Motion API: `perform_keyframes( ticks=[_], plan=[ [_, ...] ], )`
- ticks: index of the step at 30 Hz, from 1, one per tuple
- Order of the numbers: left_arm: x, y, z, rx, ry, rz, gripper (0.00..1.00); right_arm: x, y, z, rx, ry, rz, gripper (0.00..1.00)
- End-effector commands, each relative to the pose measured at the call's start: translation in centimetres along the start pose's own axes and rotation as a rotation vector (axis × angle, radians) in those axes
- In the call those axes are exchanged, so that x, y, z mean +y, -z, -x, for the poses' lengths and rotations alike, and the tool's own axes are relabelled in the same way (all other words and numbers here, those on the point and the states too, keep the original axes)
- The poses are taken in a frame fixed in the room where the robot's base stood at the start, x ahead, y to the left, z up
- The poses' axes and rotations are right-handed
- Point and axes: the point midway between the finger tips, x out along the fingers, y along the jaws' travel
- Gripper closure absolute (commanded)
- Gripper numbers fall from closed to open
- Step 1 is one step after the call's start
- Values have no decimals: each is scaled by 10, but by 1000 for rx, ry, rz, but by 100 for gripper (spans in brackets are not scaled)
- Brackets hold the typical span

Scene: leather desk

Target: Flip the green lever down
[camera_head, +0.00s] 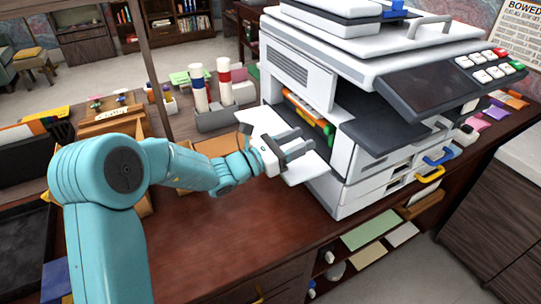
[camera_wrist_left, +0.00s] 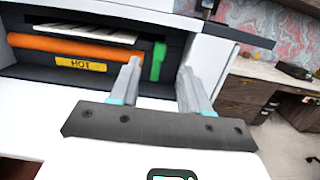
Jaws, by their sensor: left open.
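The green lever (camera_wrist_left: 158,62) stands upright at the right end of an orange roller (camera_wrist_left: 60,46) with a yellow "HOT" label, inside the printer's open side. In the head view the green lever (camera_head: 328,130) shows small at the edge of that opening. My left gripper (camera_head: 293,146) is in front of the opening, over a white flap. My right gripper is not in view.
The large white printer (camera_head: 315,98) fills the right of the desk. Its open flap (camera_head: 305,168) lies beneath my gripper. A grey holder (camera_head: 215,118) with white cylinders stands behind my forearm. The front of the wooden desk (camera_head: 215,235) is clear.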

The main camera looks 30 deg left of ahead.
Motion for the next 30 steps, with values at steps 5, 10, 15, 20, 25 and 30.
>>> perform_keyframes(
  ticks=[5, 10, 15, 20, 25, 30],
  plan=[
    [1, 1, 48, 0, -4, -1, 53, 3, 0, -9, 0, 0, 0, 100],
    [1, 1, 79, 0, -2, -2, 53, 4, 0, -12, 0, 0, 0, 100],
    [0, 0, 92, -1, 0, 0, 53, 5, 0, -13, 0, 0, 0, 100],
    [0, 0, 94, -1, 1, 0, 53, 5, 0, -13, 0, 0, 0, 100],
    [0, 0, 94, -1, 1, 0, 53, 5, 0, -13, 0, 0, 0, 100],
    [0, 0, 94, -1, 1, 0, 53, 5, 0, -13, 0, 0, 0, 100]
  ],
)
